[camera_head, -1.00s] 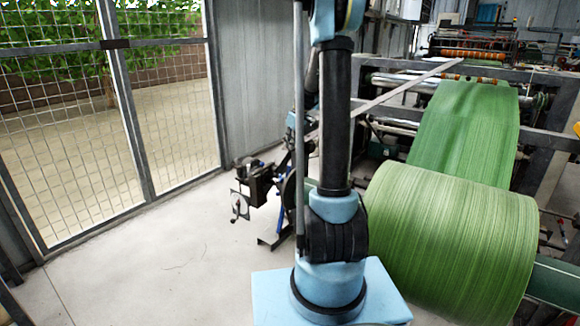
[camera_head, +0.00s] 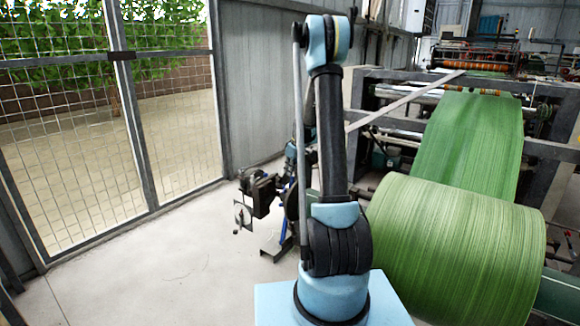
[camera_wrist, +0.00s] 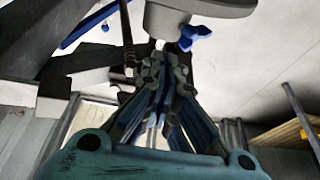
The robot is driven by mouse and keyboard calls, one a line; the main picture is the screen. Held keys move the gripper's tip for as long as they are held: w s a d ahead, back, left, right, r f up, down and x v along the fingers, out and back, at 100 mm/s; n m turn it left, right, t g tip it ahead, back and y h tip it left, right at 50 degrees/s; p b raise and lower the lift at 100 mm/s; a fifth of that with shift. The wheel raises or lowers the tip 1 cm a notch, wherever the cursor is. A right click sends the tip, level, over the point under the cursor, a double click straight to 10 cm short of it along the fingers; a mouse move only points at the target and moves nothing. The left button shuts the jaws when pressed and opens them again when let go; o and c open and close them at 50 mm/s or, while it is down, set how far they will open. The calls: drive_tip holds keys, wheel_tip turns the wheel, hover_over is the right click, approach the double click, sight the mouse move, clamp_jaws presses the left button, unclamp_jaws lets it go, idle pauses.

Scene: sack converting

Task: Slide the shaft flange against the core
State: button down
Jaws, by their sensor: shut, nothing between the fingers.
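In the wrist view a grey rounded part with a flat face, seemingly the shaft flange (camera_wrist: 200,14), is cut off by the top edge. A blue wing knob (camera_wrist: 194,37) sticks out below it. My gripper (camera_wrist: 163,68) is shut and empty, its fingertips just below the flange and left of the knob; I cannot tell whether they touch. In the head view the large green roll (camera_head: 455,250) lies at the right. Its core is hidden inside the roll. My gripper is hidden behind my arm there.
A dark box with a crank plate (camera_head: 243,214) stands left of my arm. A mesh fence (camera_head: 70,150) closes off the left, with clear floor (camera_head: 150,265) before it. The machine frame (camera_head: 450,80) and green web rise behind the roll.

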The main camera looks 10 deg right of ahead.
sight(300, 182)
drive_tip(key=shift+w+a+f, duration=0.2)
drive_tip(key=shift+f, duration=0.45)
drive_tip(key=shift+s+d+f, duration=0.15)
drive_tip(key=shift+f, duration=0.1)
drive_tip(key=shift+s+d+r, duration=0.1)
drive_tip(key=shift+s+d, duration=1.05)
drive_tip(key=shift+s, duration=0.05)
drive_tip(key=shift+s+d, duration=0.1)
drive_tip(key=shift+s+d, duration=1.55)
drive_tip(key=shift+d, duration=0.05)
